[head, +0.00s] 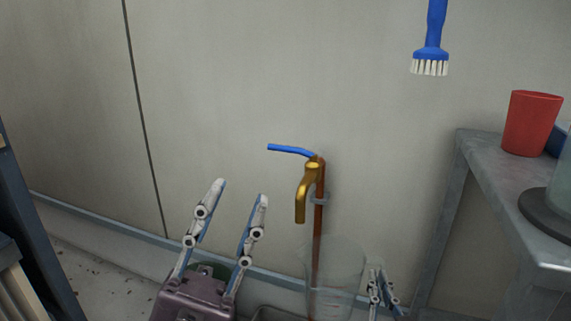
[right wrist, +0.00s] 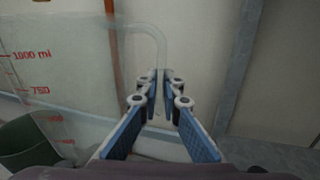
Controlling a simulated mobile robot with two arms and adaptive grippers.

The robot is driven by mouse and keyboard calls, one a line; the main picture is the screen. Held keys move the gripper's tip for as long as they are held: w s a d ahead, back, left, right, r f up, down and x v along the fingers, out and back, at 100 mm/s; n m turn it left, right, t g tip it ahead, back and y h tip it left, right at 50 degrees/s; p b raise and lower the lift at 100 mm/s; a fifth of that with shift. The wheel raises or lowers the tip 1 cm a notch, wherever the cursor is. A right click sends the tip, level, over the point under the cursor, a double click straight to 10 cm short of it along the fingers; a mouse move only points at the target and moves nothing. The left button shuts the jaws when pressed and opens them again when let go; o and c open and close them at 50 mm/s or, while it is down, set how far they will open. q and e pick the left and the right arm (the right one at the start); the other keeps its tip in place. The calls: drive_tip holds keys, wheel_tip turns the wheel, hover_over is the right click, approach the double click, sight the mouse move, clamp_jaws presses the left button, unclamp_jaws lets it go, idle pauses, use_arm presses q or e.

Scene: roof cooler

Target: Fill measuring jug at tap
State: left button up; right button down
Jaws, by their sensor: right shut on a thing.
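The brass tap (head: 307,190) is on an upright copper pipe at the wall, spout pointing down. Its blue lever (head: 290,149) points left. The clear measuring jug (head: 336,272) is upright, its rim just below the spout's end in the head view; I cannot tell if it is directly beneath. No stream of water shows. The jug (right wrist: 70,55), with red marks, fills the left of the right wrist view. My right gripper (head: 377,272) is shut on the jug's handle (right wrist: 161,50). My left gripper (head: 241,191) is open and empty, left of and below the tap.
A metal table (head: 487,177) at the right bears a red cup (head: 530,122). A blue brush (head: 430,55) hangs on the wall above. A dark green container (right wrist: 35,146) is low, beyond the jug. The wall around the lever is clear.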

use_arm(q)
drive_tip(key=w+d+f+m+y, duration=0.25)
drive_tip(key=w+f+y, duration=0.2)
drive_tip(key=w, duration=0.65)
drive_tip(key=m+t+y, duration=0.2)
drive_tip(key=t+y, duration=0.1)
drive_tip(key=y, duration=0.3)
approach(282, 148)
drive_tip(key=x, duration=1)
drive_tip(key=shift+w+f, duration=0.2)
drive_tip(key=shift+w, duration=0.25)
drive_tip(key=shift+c, duration=0.5)
clamp_jaws()
